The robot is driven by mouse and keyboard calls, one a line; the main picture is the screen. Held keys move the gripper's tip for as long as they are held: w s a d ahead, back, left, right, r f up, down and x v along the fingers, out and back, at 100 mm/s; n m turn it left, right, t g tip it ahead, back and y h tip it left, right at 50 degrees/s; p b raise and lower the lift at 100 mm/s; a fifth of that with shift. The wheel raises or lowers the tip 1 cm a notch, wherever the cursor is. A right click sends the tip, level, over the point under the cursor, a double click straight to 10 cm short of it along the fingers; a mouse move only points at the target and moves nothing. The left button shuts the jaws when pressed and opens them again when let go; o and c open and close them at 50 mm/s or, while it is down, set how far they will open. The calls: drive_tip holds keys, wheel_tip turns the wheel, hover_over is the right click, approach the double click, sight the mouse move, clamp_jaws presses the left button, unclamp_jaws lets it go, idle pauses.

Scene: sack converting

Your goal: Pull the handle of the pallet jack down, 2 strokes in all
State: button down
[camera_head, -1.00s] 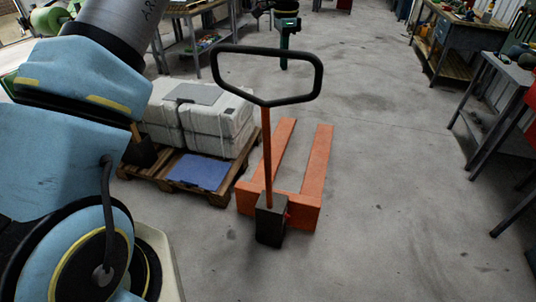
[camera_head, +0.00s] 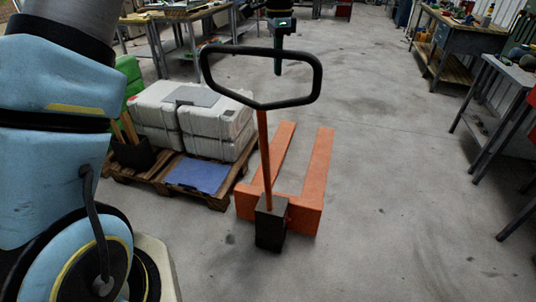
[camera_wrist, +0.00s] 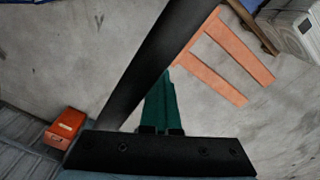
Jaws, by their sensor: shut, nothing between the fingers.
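The orange pallet jack stands on the floor with its forks (camera_head: 316,165) pointing away and a dark block (camera_head: 270,222) at its base. Its orange shaft rises to a black handle loop (camera_head: 228,101), which stands high and fairly upright. My gripper (camera_head: 278,72) is green and dark, points down, and appears on the far side of the loop's top bar. In the wrist view a black handle bar (camera_wrist: 160,60) crosses diagonally close to my green fingers (camera_wrist: 160,108). The fingers are shut and empty. I cannot tell whether they touch the bar.
A wooden pallet (camera_head: 218,201) with white sacks (camera_head: 215,128) and a blue sheet (camera_head: 198,175) stands left of the jack. Workbenches (camera_head: 465,35) line the right side and the back left. The floor (camera_head: 400,180) right of the jack is clear.

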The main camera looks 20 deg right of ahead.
drive_tip(key=s+a+f+b, duration=0.1)
drive_tip(key=s+a+b, duration=0.2)
drive_tip(key=s+a, duration=0.1)
drive_tip(key=shift+s+a+f+b, duration=0.25)
drive_tip(key=shift+s+a+b, duration=0.05)
drive_tip(key=shift+s, duration=0.25)
drive_tip(key=s+a+f+b, duration=0.2)
drive_tip(key=s+a, duration=0.2)
drive_tip(key=s, duration=0.1)
drive_tip(key=shift+a+b, duration=0.25)
drive_tip(key=shift+b, duration=0.15)
drive_tip(key=shift+f, duration=0.15)
drive_tip(key=s+a+f+b, duration=0.2)
drive_tip(key=s+a, duration=0.2)
drive_tip(key=shift+s+a+f, duration=0.2)
drive_tip(key=shift+s+f, duration=0.15)
drive_tip(key=s+a+f+b, duration=0.2)
drive_tip(key=s+a+f, duration=0.1)
drive_tip(key=s+a, duration=0.1)
drive_tip(key=shift+s+f, duration=0.15)
drive_tip(key=shift+s, duration=0.15)
